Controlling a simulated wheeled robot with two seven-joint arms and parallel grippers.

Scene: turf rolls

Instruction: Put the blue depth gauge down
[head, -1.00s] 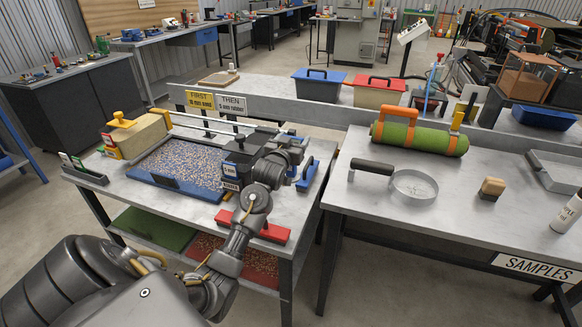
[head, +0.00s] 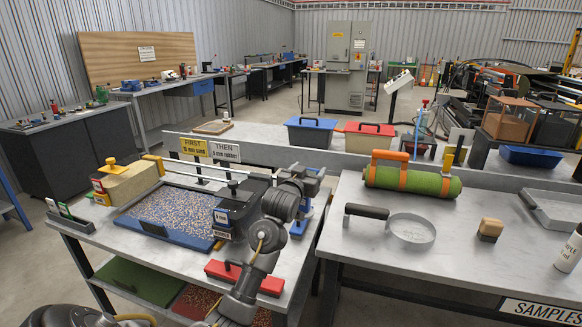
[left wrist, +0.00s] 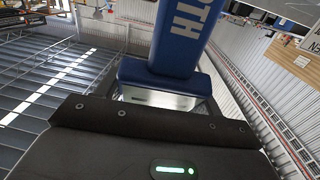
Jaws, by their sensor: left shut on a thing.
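My left gripper (head: 305,178) is over the right end of the left bench, beside the dark labelled box. It is shut on the blue depth gauge (head: 303,222), whose blue part shows just below the jaws. In the left wrist view the gauge (left wrist: 182,38) is a blue upright with white letters and a wider blue block near the jaws. Whether its lower end touches the bench top cannot be told, since my arm and wrist hide part of it. My right gripper is not in view.
A blue tray of granules (head: 170,222) and the dark box (head: 240,205) lie left of the gripper. A red block (head: 245,278) sits at the bench's front edge. The right bench (head: 375,240) holds a green turf roll (head: 425,183) and a ring with a handle (head: 412,232).

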